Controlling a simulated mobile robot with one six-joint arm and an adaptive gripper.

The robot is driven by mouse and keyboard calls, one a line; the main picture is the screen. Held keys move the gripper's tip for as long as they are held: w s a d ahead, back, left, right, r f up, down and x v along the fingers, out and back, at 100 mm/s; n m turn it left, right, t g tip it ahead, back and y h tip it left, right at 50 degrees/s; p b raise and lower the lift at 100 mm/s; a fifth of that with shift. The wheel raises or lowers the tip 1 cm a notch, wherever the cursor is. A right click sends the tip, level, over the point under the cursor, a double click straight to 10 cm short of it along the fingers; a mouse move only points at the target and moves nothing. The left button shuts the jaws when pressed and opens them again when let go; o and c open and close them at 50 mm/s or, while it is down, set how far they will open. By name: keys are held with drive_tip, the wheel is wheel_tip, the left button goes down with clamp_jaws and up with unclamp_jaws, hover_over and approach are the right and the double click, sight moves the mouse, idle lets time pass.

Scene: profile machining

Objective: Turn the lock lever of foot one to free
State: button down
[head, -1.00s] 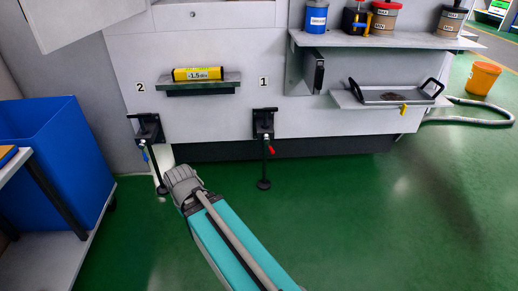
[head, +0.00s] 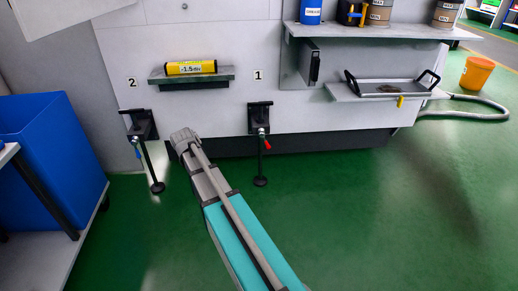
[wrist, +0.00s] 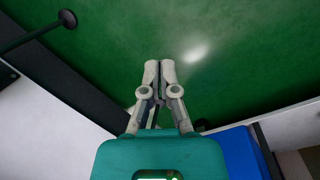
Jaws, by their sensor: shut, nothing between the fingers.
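Foot one (head: 260,150) is a black bracket with a vertical rod and round pad, under the label 1 on the machine front. Its lock lever (head: 266,145) is red and slants down to the right of the rod. My arm reaches up from the bottom of the head view, its end between foot two and foot one, left of the red lever and apart from it. My gripper (wrist: 160,72) shows in the wrist view with its fingers together and empty over green floor. In the head view the fingers are hidden. A black rod with a round pad (wrist: 67,19) shows at the wrist view's upper left.
A blue bin (head: 50,150) stands far left. The floor right of foot one is clear.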

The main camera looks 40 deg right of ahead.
sight(265, 139)
drive_tip(key=w+d+f+n+g+h+b, duration=0.1)
drive_tip(key=w+d+n+b, duration=0.1)
drive_tip(key=w+d, duration=0.5)
drive_tip(key=w+d+f+n+h+b, duration=0.1)
drive_tip(key=w+d, duration=0.6)
drive_tip(key=d, duration=0.7)
drive_tip(key=w+d+f+n+g+h+b, duration=0.1)
drive_tip(key=w+d+f+n+b, duration=0.2)
drive_tip(key=w+d, duration=0.3)
drive_tip(key=d+n, duration=0.1)
drive_tip(key=d, duration=0.4)
drive_tip(key=shift+w+d+n+g+b, duration=0.15)
drive_tip(key=shift+w+n+g+b, duration=0.15)
drive_tip(key=shift+w, duration=0.1)
drive_tip(key=shift+f, duration=0.15)
drive_tip(key=s+d+f+b, duration=0.4)
drive_tip(key=d+f+b, duration=0.3)
drive_tip(key=shift+s+d, duration=0.3)
drive_tip(key=shift+s, duration=0.05)
drive_tip(key=shift+f, duration=0.1)
